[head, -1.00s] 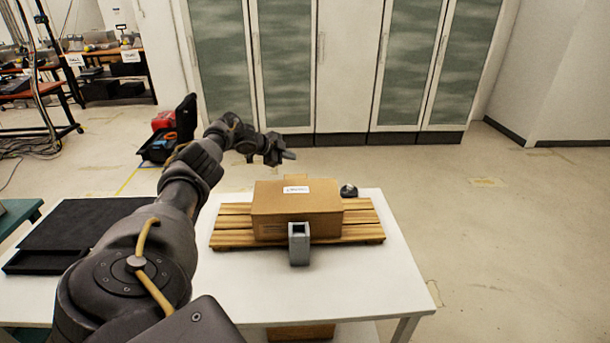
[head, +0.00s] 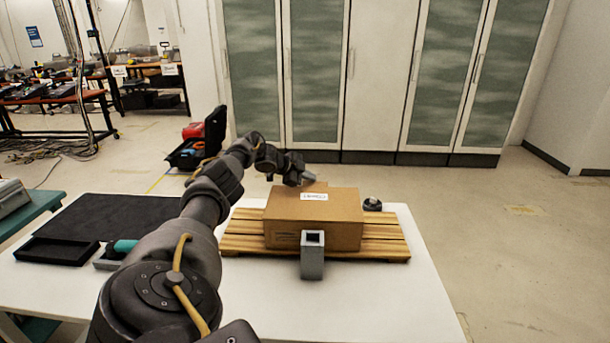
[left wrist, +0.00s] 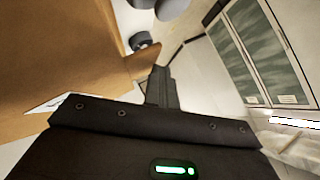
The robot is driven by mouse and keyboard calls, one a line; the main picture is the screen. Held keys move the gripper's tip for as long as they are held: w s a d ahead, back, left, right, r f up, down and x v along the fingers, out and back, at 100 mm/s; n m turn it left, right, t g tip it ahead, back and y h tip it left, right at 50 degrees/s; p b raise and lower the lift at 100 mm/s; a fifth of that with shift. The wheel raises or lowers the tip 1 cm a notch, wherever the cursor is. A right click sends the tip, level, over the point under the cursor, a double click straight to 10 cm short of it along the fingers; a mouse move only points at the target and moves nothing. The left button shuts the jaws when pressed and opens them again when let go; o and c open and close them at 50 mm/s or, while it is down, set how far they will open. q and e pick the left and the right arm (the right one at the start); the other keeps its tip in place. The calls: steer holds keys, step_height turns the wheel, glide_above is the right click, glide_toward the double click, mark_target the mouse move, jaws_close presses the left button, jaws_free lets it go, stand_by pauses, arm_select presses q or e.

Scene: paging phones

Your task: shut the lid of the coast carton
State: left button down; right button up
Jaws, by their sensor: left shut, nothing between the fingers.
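The brown cardboard carton (head: 335,226) sits on a slatted wooden board on the white table. Its top looks flat, with a white label (head: 314,196) whose writing is too small to read. A small tab or flap (head: 320,185) shows at the back edge; I cannot tell if the lid is fully down. My left gripper (head: 308,177) is shut and empty, just above and behind the carton's back edge. In the left wrist view its fingers (left wrist: 161,85) are close to a brown flap (left wrist: 146,66); contact is unclear. My right gripper is not in view.
A grey block with a square opening (head: 312,262) stands in front of the carton. A black tray (head: 55,252) and dark mat (head: 110,215) lie left. The table's right front is clear.

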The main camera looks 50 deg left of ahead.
arm_select(q)
steer(key=shift+f, duration=0.2)
step_height(320, 180, up, 5)
steer(key=p, duration=0.4)
steer(key=shift+a+f, duration=0.1)
steer(key=shift+f, duration=0.1)
steer(key=s+a+r+b, duration=0.1)
steer(key=s+a+r, duration=0.3)
steer(key=s+r, duration=0.1)
steer(key=shift+s+a+r, duration=0.2)
steer(key=shift+s+r, duration=0.05)
steer(key=shift+r, duration=0.65)
